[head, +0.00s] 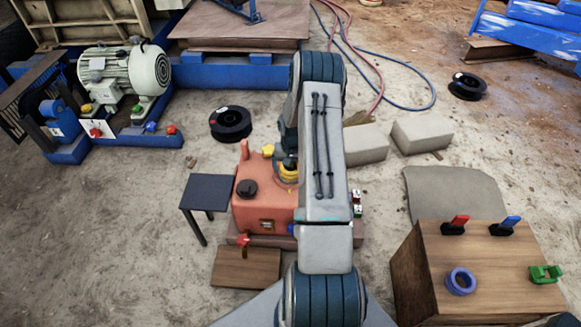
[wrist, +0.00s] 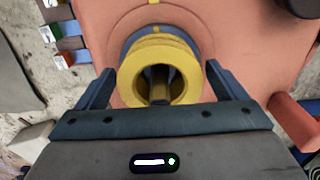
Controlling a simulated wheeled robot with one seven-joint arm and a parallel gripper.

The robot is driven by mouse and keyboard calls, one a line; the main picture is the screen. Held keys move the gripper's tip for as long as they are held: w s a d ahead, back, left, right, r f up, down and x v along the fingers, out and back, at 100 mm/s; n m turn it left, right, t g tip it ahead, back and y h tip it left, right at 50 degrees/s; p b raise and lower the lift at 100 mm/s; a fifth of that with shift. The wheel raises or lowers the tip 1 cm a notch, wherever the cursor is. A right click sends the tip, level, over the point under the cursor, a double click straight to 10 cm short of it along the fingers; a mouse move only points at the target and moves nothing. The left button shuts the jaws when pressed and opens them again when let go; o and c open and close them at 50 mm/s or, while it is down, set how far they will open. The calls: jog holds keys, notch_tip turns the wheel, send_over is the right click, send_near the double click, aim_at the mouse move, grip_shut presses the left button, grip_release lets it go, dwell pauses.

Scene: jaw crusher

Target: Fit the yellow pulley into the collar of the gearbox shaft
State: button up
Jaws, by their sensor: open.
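The yellow pulley (wrist: 160,50) is a thick ring on the orange-red gearbox (wrist: 92,22). In the wrist view a dark shaft end shows inside its hole, and a grey-blue round collar (wrist: 133,37) shows behind it. I cannot tell how deep the pulley sits. My gripper (wrist: 160,70) is open, with one finger on each side of the pulley and a visible gap at both. In the head view the pulley (head: 288,174) shows on top of the gearbox (head: 262,208), partly hidden by my arm, which also hides most of the gripper.
A small dark table (head: 208,190) stands left of the gearbox. A wooden box (head: 425,275) with a blue ring (head: 460,281), a green part and red and blue handles stands at right. Concrete blocks (head: 362,143) lie behind. A motor (head: 125,75) stands at left.

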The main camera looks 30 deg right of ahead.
jog(key=s+a+r+n+p, duration=0.1)
jog(key=a+r+p, duration=0.15)
jog(key=r, duration=0.85)
jog(key=a+r+n+p, duration=0.1)
jog(key=a+r, duration=0.3)
jog(key=r, duration=0.7)
jog(key=s+a+r+n, duration=0.2)
jog(key=s+a+r, duration=0.5)
jog(key=a+r, duration=0.25)
jog(key=s+a+r+n, duration=0.1)
jog(key=s+a+r, duration=0.1)
jog(key=s, duration=0.3)
jog(key=s+a+r+n+t, duration=0.1)
jog(key=s+a+r, duration=0.1)
jog(key=s+a, duration=0.2)
jog(key=s+a+r+n, duration=0.1)
jog(key=s+a+r, duration=0.2)
jog(key=s, duration=0.4)
jog(key=shift+s+a+n, duration=0.25)
jog(key=shift+a+n, duration=0.05)
jog(key=shift+a, duration=0.2)
